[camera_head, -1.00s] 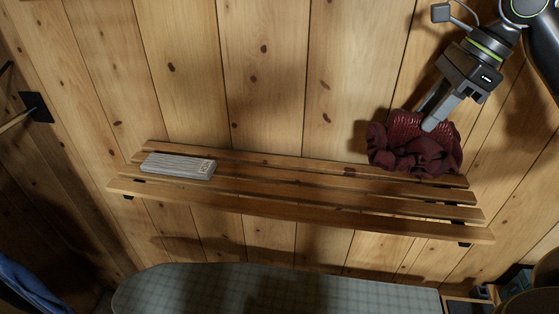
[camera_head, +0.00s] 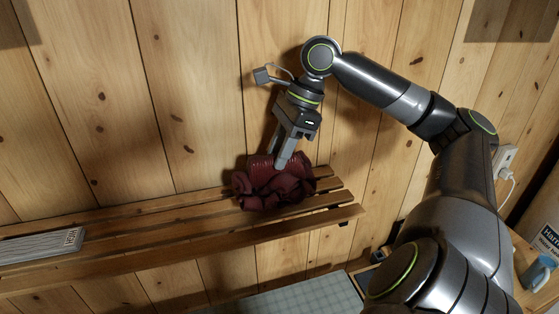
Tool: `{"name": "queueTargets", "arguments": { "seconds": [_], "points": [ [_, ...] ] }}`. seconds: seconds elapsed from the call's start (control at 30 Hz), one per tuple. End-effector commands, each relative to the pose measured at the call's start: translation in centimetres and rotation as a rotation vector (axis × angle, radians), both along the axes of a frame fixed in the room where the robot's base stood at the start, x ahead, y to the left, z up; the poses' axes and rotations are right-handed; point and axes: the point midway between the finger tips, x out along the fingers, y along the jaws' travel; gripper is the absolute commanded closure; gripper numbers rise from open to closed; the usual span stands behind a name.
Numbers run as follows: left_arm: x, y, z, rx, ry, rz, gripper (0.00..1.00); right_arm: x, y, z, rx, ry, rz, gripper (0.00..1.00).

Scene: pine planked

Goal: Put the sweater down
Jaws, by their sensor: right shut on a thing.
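The sweater (camera_head: 272,190) is a crumpled dark red knit bundle at the right end of the slatted wooden wall shelf (camera_head: 180,225). It is at the slats; whether its full weight rests on them I cannot tell. My right gripper (camera_head: 279,160) reaches down from above, with its fingers shut on the top of the sweater. The fingertips are partly hidden in the folds. My left gripper is not in view.
A grey box-like item (camera_head: 40,245) lies on the shelf at the left. The middle of the shelf is bare. A checked ironing board (camera_head: 300,298) is below. A wall outlet (camera_head: 505,157) and a blue mug (camera_head: 537,272) are at the right.

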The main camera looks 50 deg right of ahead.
Motion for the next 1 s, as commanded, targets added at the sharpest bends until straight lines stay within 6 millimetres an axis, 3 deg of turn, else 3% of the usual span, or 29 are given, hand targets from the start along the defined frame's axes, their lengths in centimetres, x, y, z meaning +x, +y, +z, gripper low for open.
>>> {"name": "queueTargets", "arguments": {
  "seconds": [0.2,0.63,0.67,0.7,0.83,1.0],
  "points": [
    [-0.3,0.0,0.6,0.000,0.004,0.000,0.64,0.0,0.0,-2.4,0.000,0.003,-0.001,1.00],
    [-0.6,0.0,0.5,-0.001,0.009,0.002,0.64,0.0,0.0,-3.0,0.000,0.000,0.000,1.00],
    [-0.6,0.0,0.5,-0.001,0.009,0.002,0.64,0.0,0.0,-3.1,0.000,0.001,0.000,0.69],
    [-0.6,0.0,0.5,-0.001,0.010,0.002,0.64,0.0,0.0,-3.0,0.000,0.000,0.000,0.64],
    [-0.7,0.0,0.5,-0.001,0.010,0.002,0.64,0.0,0.0,-3.0,0.000,0.000,0.000,0.48],
    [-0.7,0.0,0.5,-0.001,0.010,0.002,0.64,0.0,0.0,-3.0,0.000,0.000,0.000,0.48]
  ]
}}
